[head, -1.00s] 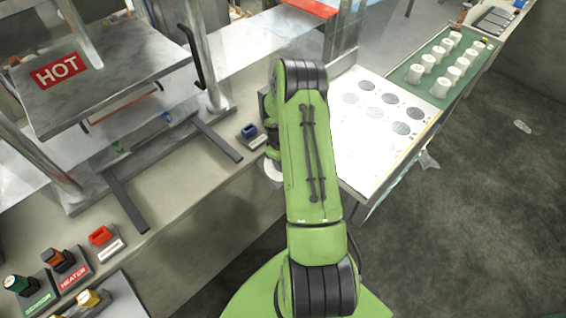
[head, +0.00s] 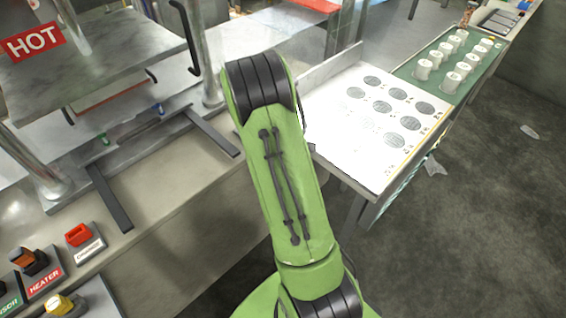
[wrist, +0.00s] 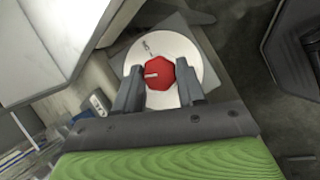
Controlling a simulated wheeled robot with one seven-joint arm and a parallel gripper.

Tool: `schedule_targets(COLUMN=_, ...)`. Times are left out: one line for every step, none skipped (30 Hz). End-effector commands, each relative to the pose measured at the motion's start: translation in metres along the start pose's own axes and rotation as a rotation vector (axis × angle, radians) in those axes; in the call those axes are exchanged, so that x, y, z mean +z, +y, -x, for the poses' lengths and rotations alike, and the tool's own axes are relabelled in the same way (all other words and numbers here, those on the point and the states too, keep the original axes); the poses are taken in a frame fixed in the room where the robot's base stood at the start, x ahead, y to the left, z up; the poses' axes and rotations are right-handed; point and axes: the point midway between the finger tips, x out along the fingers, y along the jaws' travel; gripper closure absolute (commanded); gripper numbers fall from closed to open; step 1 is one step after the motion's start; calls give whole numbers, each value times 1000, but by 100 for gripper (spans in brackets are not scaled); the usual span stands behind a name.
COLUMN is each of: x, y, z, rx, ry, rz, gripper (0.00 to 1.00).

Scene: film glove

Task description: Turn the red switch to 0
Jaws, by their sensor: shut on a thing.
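The red switch (wrist: 158,76) is a faceted red knob with a white pointer line on its face, set on a round white dial (wrist: 205,73). The pointer line lies toward the left of the wrist view. A small dark mark shows on the dial above the knob; I cannot read it for certain. My gripper (wrist: 160,69) has one dark finger on each side of the knob and is shut on it. In the head view the knob and my gripper are hidden behind my green arm.
A press with a HOT sign (head: 33,42) stands at the left. A red rocker (head: 79,234) and other labelled controls sit on the bench at lower left. A white panel with grey discs (head: 350,150) and a green tray of white cups (head: 405,72) lie to the right.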

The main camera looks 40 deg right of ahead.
Motion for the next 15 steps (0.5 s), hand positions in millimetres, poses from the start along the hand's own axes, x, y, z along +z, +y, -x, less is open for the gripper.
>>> schedule_targets(x=-2, y=-2, z=-3, rx=23, ry=1, rz=36, gripper=91)
schedule_targets(x=-1, y=-2, z=-3, rx=37, ry=0, rz=58, gripper=91)
schedule_targets(x=-1, y=-2, z=-3, rx=54, ry=0, rz=87, gripper=91)
schedule_targets(x=-1, y=-3, z=-3, rx=66, ry=0, rz=108, gripper=91)
schedule_targets(x=-1, y=-3, z=-3, rx=79, ry=0, rz=129, gripper=91)
schedule_targets(x=-1, y=-3, z=-3, rx=93, ry=1, rz=156, gripper=91)
schedule_targets(x=-1, y=-3, z=-3, rx=104, ry=1, rz=175, gripper=91)
schedule_targets(x=-1, y=-3, z=-3, rx=115, ry=1, rz=192, gripper=91)
schedule_targets(x=-1, y=-3, z=-2, rx=129, ry=1, rz=215, gripper=91)
schedule_targets(x=-1, y=-4, z=-2, rx=137, ry=1, rz=232, gripper=91)
schedule_targets(x=-1, y=-4, z=-2, rx=145, ry=1, rz=246, gripper=91)
schedule_targets(x=0, y=-4, z=-2, rx=157, ry=0, rz=265, gripper=91)
schedule_targets(x=0, y=-4, z=-2, rx=164, ry=0, rz=278, gripper=91)
schedule_targets(x=0, y=-4, z=-2, rx=171, ry=0, rz=290, gripper=91)
schedule_targets(x=0, y=-4, z=-2, rx=179, ry=1, rz=305, gripper=91)
